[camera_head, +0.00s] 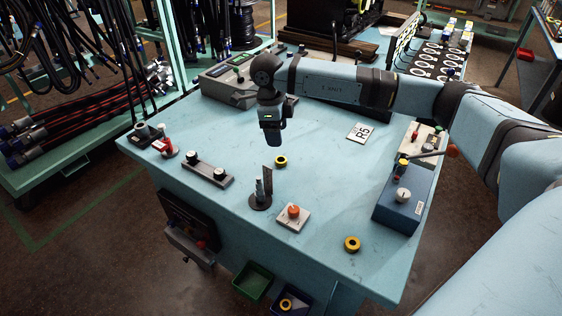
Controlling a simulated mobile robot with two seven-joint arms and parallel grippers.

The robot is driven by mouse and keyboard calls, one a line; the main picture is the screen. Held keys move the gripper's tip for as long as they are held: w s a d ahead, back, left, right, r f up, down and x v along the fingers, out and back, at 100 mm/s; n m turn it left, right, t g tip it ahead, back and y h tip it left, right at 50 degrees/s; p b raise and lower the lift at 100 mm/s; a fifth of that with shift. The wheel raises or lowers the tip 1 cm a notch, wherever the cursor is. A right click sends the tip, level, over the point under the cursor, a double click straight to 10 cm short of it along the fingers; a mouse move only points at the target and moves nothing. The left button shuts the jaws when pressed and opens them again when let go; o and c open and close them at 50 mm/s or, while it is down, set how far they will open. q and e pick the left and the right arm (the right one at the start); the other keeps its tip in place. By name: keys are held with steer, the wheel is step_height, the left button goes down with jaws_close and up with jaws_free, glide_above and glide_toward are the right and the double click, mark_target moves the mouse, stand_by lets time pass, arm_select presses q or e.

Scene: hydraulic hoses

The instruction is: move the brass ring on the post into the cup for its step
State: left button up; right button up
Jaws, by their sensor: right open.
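A small dark post (260,194) with a grey stepped upper part stands upright on a round base near the table's front middle. I cannot make out a brass ring on it at this size. A yellow ring with a dark centre (281,161) lies on the table behind the post. A similar ring (352,244) lies near the front right edge. A green bin (253,281) and a blue bin (290,303) hang below the front edge; the blue one holds a yellow ring. My right gripper (271,139) is open, pointing down above the table, behind the post. My left gripper is out of view.
A white block with an orange knob (293,213) sits right of the post. An R5 card (360,132) lies behind. The table's middle is mostly clear.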

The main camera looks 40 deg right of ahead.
mark_target(280, 156)
steer(key=f, duration=0.6)
steer(key=s+f, duration=0.1)
steer(key=f, duration=0.1)
steer(key=shift+d+f+p, duration=0.25)
steer(key=shift+f+p, duration=0.05)
steer(key=shift+f, duration=0.1)
steer(key=c, duration=1.1)
steer(key=shift+r, duration=0.1)
